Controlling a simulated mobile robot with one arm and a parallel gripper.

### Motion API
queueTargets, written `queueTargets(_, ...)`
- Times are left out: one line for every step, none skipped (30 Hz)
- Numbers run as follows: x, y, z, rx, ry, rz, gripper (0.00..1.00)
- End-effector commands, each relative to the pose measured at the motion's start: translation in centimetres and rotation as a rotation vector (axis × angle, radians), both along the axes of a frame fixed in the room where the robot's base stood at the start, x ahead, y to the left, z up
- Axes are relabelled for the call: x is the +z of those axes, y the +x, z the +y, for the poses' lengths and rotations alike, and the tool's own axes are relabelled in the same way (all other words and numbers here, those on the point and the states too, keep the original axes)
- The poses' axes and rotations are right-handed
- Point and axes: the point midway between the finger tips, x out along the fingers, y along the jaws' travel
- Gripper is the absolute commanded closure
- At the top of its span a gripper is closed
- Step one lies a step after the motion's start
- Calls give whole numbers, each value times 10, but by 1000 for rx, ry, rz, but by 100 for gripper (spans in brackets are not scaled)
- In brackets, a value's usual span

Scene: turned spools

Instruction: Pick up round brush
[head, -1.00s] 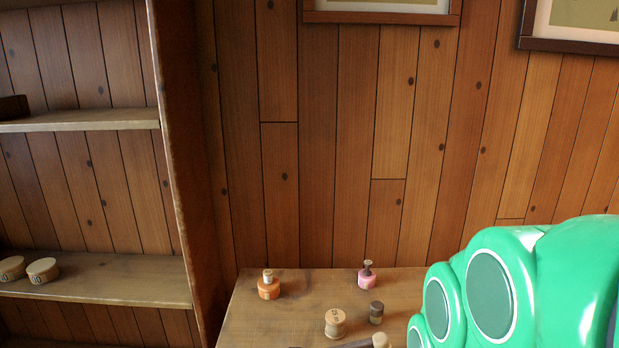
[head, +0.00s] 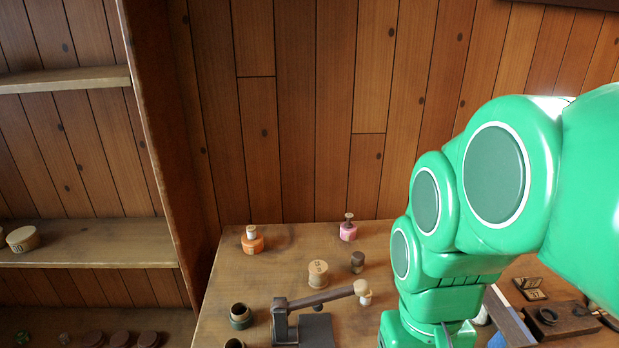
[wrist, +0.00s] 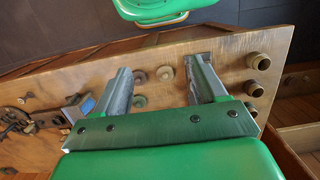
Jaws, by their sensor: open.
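I cannot tell for sure which thing is the round brush. In the head view my green arm hides part of the table's right side.
A lever press (head: 315,325) with a wooden knob stands at the table's front. Dark green cups (head: 240,316) sit left of it. A dark wooden block (head: 565,322) lies at the right. A shelf unit (head: 165,150) rises at the left; a plank wall is behind.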

Motion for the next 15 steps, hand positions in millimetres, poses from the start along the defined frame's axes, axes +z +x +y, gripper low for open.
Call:
queueTargets(-2, 5, 5, -22, 19, 4, 29)
queueTargets(-3, 8, 7, -35, 28, 4, 29)
queueTargets(-3, 12, 10, -53, 41, 4, 29)
queueTargets(-3, 15, 13, -65, 52, 4, 29)
queueTargets(-4, 19, 15, -78, 63, 3, 29)
queueTargets(-4, 23, 19, -99, 77, 3, 29)
queueTargets(-4, 26, 21, -113, 88, 2, 29)
queueTargets(-4, 30, 24, -129, 101, 1, 29)
queueTargets(-4, 35, 28, -151, 116, -1, 29)
queueTargets(-4, 40, 30, -168, 130, -2, 29)
queueTargets(-4, 44, 34, -188, 144, -2, 29)
queueTargets(-4, 51, 37, -216, 163, -2, 29)
queueTargets(-4, 56, 40, -241, 179, 0, 29)
queueTargets(-5, 62, 44, -266, 197, 2, 29)
queueTargets(-5, 70, 48, -303, 222, 5, 29)
